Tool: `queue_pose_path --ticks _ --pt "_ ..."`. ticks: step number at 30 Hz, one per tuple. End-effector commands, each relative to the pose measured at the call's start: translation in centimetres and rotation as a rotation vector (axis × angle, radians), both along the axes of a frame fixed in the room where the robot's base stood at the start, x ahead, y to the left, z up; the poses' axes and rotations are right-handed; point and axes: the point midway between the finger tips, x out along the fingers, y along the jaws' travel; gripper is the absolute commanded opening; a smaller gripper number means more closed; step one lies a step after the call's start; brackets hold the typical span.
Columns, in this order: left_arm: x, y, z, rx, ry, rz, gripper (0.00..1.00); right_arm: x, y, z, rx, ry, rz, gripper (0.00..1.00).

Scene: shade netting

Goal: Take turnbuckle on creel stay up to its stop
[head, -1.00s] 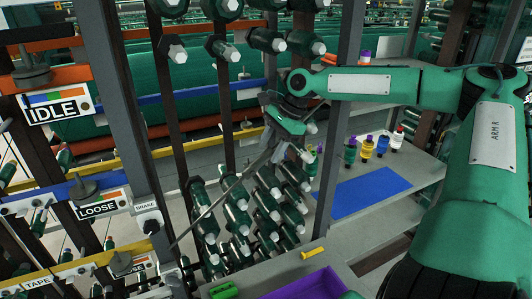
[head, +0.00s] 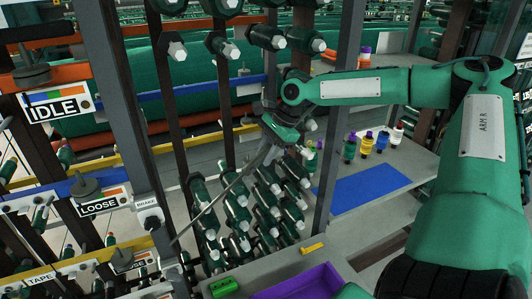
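My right gripper (head: 270,146) is at the middle of the view, at the upper end of a thin grey slanting rod (head: 222,193). The rod looks like the creel stay. It runs down left from the gripper, in front of the bobbins, to near the post by the BRAKE label. The turnbuckle cannot be made out apart from the gripper; the dark wrist and green gripper body cover that spot. The fingers are small and dark against the stay, so their gap and any grip are unclear. My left gripper is not in view.
Rows of green bobbins (head: 236,207) stand close behind the stay. A grey upright (head: 340,110) is right of the gripper. A shelf with a blue mat (head: 364,189) and several coloured bottles is at right. A purple tray (head: 297,284) and yellow piece (head: 313,248) are at lower middle.

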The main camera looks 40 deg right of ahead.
Motion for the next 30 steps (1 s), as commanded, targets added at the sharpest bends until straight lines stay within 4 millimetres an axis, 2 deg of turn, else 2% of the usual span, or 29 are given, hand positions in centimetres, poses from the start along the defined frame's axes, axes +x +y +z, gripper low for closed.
queue_pose_path --ticks 14,24,30 --pt "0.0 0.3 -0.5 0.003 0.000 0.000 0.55 0.0 0.0 0.0 -0.029 -0.103 0.080 0.02" --pt "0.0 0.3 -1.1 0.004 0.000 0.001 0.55 0.0 0.0 0.0 -0.100 -0.332 0.259 0.02" --pt "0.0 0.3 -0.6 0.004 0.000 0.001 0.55 0.0 0.0 0.3 -0.146 -0.478 0.373 0.02"
